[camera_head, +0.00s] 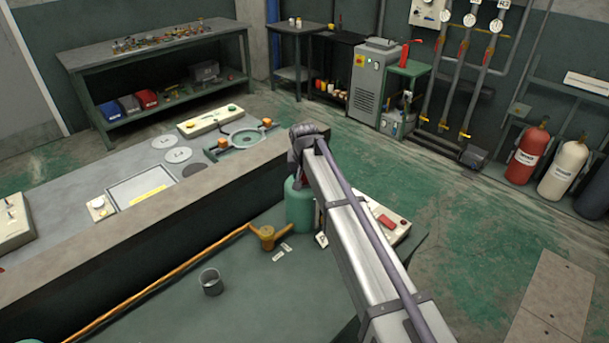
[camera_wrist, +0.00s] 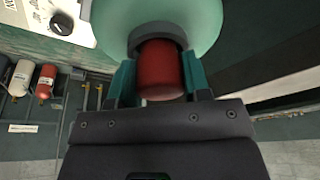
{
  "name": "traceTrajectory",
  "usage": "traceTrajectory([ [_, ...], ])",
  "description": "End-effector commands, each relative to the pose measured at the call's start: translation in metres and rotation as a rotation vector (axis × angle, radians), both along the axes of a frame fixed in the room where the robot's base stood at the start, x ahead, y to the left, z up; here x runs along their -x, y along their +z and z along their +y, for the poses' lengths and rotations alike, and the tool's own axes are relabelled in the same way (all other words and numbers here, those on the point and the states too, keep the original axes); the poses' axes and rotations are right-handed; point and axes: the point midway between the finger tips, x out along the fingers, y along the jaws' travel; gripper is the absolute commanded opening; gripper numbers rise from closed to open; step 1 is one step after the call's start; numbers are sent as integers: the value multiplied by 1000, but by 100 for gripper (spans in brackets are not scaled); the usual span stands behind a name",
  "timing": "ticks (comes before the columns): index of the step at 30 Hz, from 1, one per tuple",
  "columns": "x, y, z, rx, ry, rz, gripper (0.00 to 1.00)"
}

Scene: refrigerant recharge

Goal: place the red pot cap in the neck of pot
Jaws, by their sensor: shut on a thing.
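The red pot cap (camera_wrist: 161,72) is between the two teal fingers of my gripper (camera_wrist: 160,84), which is shut on it. The pot is a rounded teal vessel; it shows in the head view (camera_head: 299,207) under the end of my arm. In the wrist view the pot (camera_wrist: 205,24) fills the top centre. Its neck, a dark ring (camera_wrist: 158,34), is right at the cap's far end. The cap lines up with the ring and overlaps it in the picture. I cannot tell how deep the cap sits.
A white box with a red part (camera_head: 386,221) stands right of the pot. An orange pipe (camera_head: 185,268) with a valve and a small metal cup (camera_head: 211,281) are to the left. The long grey bench (camera_head: 190,225) runs behind.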

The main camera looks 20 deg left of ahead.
Motion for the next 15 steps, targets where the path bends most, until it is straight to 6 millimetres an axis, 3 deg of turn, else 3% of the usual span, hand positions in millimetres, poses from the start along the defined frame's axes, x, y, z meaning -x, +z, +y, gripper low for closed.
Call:
traceTrajectory([
  [7,5,-9,-3,5,0,13,21],
  [8,5,-9,-3,5,0,13,46],
  [15,7,-7,-4,5,0,13,68],
])
